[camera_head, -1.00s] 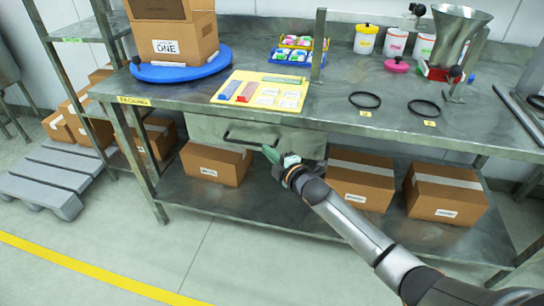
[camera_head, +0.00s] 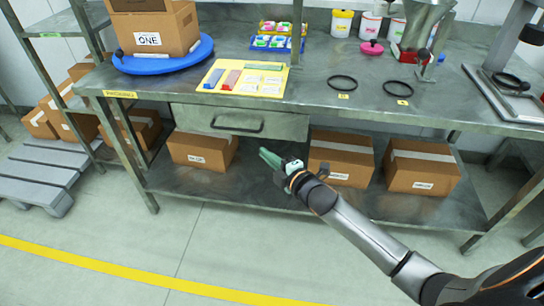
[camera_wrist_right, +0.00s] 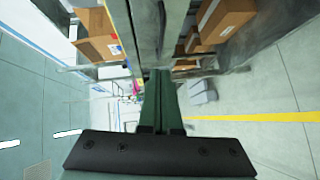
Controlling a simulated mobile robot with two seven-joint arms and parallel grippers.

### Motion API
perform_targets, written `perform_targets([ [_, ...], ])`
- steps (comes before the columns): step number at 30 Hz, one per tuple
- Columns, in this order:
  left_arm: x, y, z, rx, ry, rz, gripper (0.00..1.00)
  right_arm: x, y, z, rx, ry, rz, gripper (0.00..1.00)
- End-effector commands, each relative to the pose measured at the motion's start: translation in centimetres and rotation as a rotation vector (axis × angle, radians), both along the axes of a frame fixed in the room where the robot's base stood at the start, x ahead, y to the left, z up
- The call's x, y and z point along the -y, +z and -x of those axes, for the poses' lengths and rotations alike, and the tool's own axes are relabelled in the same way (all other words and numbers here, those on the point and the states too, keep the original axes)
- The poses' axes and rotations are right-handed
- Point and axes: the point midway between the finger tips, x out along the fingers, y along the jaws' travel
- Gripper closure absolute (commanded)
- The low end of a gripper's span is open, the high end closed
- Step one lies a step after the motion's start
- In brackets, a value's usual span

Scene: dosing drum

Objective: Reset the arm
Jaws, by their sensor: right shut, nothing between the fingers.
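My right gripper (camera_head: 268,156) is shut and empty, with green fingers. In the head view it is in front of the steel workbench (camera_head: 440,108), below the drawer (camera_head: 240,122) and its dark handle (camera_head: 237,125), and apart from them. The drawer looks closed. The right wrist view shows the same gripper's fingers (camera_wrist_right: 160,85) close together with nothing between them. My right arm reaches in from the lower right. My left gripper is not in view.
Cardboard boxes (camera_head: 340,157) stand on the lower shelf behind the gripper. On the bench are a blue turntable (camera_head: 165,62) with a box (camera_head: 150,30), a yellow mat (camera_head: 215,76), two black rings (camera_head: 342,82) and white tubs. The floor in front is clear.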

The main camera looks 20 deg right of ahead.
Motion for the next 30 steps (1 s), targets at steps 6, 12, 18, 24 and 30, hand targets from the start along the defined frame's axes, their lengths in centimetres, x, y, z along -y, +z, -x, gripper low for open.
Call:
perform_targets([
  [6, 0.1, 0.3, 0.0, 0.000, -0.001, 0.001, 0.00, 0.4, 0.2, 1.9, -0.001, -0.001, -0.001, 1.00],
  [12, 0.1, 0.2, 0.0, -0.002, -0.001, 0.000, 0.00, 0.4, 0.2, 2.2, -0.002, 0.000, -0.003, 1.00],
  [18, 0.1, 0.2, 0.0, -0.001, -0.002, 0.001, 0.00, -1.7, -3.5, 5.9, -0.139, -0.034, -0.197, 1.00],
  [24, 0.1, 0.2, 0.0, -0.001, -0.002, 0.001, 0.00, -5.8, -10.0, 15.4, -0.461, -0.194, -0.666, 1.00],
  [30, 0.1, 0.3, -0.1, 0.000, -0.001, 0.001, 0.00, -8.5, -13.2, 23.5, -0.705, -0.400, -1.028, 1.00],
])
